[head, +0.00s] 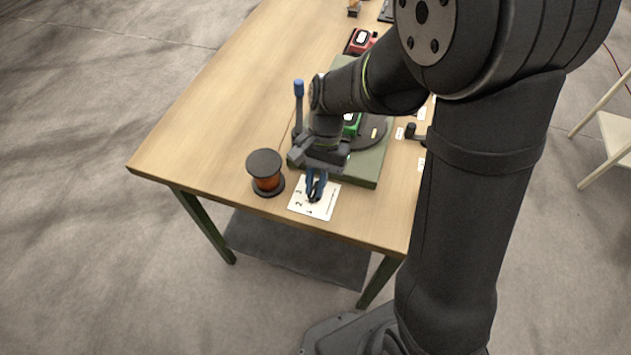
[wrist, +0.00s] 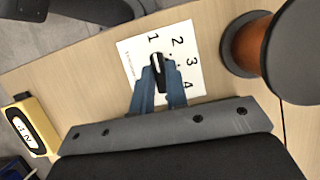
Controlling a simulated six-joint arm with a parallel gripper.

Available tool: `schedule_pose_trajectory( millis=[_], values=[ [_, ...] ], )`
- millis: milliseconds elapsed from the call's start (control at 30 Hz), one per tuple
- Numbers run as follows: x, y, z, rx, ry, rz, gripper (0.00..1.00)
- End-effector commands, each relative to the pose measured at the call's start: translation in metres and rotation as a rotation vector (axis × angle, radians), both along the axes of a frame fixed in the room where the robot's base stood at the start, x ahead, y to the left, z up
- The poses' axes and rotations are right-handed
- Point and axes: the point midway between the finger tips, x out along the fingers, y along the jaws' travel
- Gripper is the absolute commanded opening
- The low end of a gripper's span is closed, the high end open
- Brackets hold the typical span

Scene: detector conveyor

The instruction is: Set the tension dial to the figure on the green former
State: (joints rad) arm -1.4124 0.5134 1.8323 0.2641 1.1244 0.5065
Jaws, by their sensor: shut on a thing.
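The tension dial is a white plate (head: 325,207) near the table's front edge, marked 1 to 4; the plate also shows in the wrist view (wrist: 135,52). Its black knob (wrist: 158,58) carries a white line that points roughly at the 1. My gripper (head: 315,195) has its blue fingers shut on the knob, seen also in the wrist view (wrist: 158,78). The green former (head: 351,123) sits on the dark round disc (head: 371,135) of the winder, partly hidden behind my arm. I cannot read its figure in the head view.
A copper wire spool (head: 266,172) stands just left of the dial. A blue-topped post (head: 299,90) rises behind it. A red former (head: 361,41) lies at the back. The table's left side is clear.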

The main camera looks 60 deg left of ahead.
Motion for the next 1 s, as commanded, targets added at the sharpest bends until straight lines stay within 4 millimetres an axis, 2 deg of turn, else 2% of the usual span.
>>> schedule_pose_trajectory(
  millis=[267,700,1000],
  values=[
    [0.0008,-0.0011,0.0002,-0.002,0.000,-0.160,0.00],
    [0.0015,-0.0032,0.0005,-0.001,0.001,-0.524,0.00],
    [0.0014,-0.0043,0.0002,-0.003,0.000,-0.687,0.00]
  ],
)
